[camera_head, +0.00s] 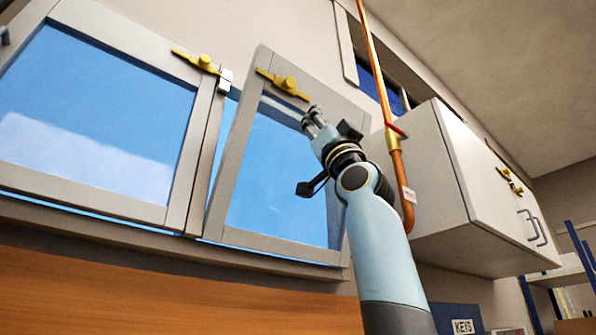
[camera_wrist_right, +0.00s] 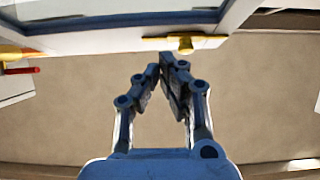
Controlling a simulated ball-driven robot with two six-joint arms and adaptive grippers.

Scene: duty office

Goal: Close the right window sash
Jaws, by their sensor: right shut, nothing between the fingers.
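The right window sash (camera_head: 231,165) is a pale grey framed pane with a brass handle (camera_head: 283,84) on its top rail. It stands at an angle to the window frame, and a strip of sky shows along its left side. In the wrist view the sash rail (camera_wrist_right: 105,40) crosses the top, with the brass handle (camera_wrist_right: 185,43) just beyond my fingers. My right gripper (camera_head: 313,117) is shut and empty, in front of the upper right part of the sash; contact cannot be told. The wrist view also shows its fingertips (camera_wrist_right: 165,66) together. My left gripper is out of view.
The left window sash (camera_head: 177,165) with its brass handle (camera_head: 196,62) sits flush in the frame. A copper pipe (camera_head: 376,65) with a red-handled valve (camera_head: 394,132) runs down right of my gripper. A white wall cabinet (camera_head: 430,185) juts out farther right.

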